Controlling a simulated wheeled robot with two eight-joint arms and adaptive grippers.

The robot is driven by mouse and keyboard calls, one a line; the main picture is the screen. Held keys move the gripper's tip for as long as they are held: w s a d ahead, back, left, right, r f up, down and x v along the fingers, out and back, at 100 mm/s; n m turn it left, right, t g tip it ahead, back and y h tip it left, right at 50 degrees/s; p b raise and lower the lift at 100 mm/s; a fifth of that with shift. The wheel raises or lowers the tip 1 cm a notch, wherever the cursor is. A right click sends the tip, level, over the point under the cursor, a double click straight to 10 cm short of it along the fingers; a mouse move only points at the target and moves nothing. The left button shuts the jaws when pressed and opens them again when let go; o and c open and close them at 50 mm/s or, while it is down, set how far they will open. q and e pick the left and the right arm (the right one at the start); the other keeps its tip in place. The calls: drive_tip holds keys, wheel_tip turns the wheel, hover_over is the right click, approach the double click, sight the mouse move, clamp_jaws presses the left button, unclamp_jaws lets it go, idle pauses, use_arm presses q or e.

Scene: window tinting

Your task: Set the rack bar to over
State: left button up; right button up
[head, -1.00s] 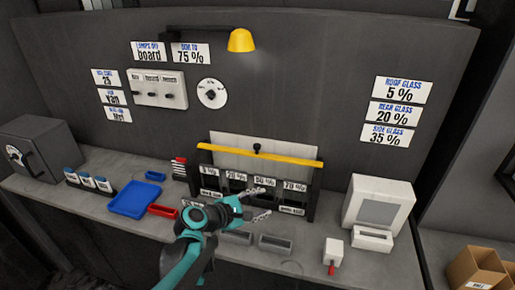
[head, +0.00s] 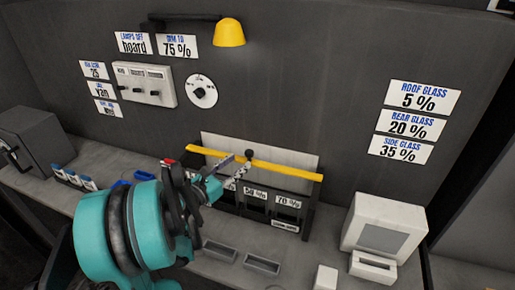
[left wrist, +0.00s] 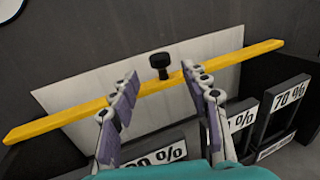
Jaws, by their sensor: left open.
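The yellow rack bar (head: 285,171) runs across the top front of the dark rack (head: 309,212), before a pale upright panel (head: 302,157). A black knob (head: 249,154) stands at the bar's middle. In the left wrist view the bar (left wrist: 60,122) slants across and the knob (left wrist: 160,64) rises from it. My left gripper (head: 238,168) is open at the bar. In the left wrist view its two fingers (left wrist: 158,92) are apart, with the knob beyond and between their tips, not gripped. Whether a finger touches the bar cannot be told. My right gripper is not in view.
Cards reading 50 % and 70 % (head: 288,202) mark rack slots below the bar. A white monitor-like box (head: 385,222) stands to the right. A yellow lamp (head: 229,33) hangs above. Grey trays (head: 262,264) lie in front. A dial (head: 202,91) is on the wall.

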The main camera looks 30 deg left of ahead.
sight(246, 156)
use_arm(q)
drive_tip(key=w, duration=0.4)
drive_tip(key=w+b, duration=0.1)
drive_tip(key=w, duration=0.2)
drive_tip(key=shift+d, duration=0.25)
clamp_jaws()
